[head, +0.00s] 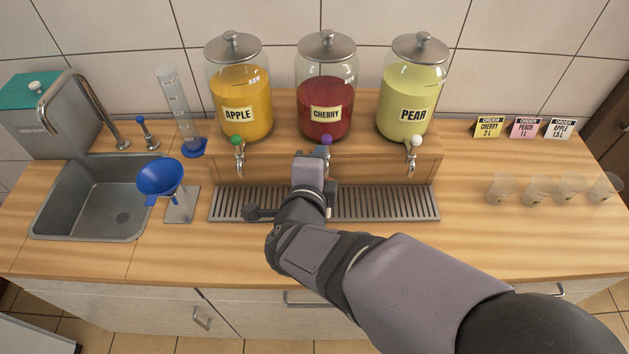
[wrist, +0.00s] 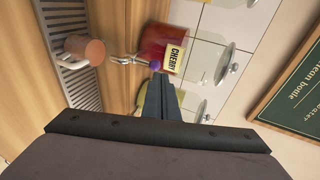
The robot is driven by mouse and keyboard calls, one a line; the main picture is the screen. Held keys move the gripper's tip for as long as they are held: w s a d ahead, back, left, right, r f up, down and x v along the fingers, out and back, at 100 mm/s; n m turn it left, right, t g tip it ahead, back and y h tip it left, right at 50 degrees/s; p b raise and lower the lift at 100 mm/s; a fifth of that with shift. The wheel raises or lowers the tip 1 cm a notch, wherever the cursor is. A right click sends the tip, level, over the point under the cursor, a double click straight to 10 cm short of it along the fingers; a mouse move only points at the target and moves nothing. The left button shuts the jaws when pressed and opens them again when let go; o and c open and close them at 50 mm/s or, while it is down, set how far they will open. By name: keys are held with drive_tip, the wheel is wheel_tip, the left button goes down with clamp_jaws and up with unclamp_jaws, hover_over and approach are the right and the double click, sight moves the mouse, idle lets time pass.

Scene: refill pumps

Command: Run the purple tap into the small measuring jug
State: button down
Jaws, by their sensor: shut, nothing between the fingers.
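The purple tap knob (head: 326,140) sits on the front of the cherry jar (head: 324,106), the middle of three dispensers. It also shows in the wrist view (wrist: 155,66), above a silver spout (wrist: 124,60). My gripper (wrist: 156,82) is shut and empty, its fingertips close to the purple knob; I cannot tell whether they touch. In the head view my gripper (head: 308,165) covers the tap's spout. A pinkish-brown round vessel (wrist: 95,52), perhaps the measuring jug, stands on the drip tray below the spout.
The apple jar (head: 240,92) with a green tap and pear jar (head: 410,85) with a white tap flank the cherry jar. A blue funnel (head: 160,177) and tall cylinder (head: 178,105) stand by the sink (head: 90,205). Clear cups (head: 537,190) stand at right.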

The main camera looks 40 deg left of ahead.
drive_tip(key=s+d+b, duration=0.1)
drive_tip(key=s+d, duration=0.2)
drive_tip(key=s, duration=0.2)
drive_tip(key=shift+d+r, duration=0.35)
drive_tip(key=shift+r, duration=0.1)
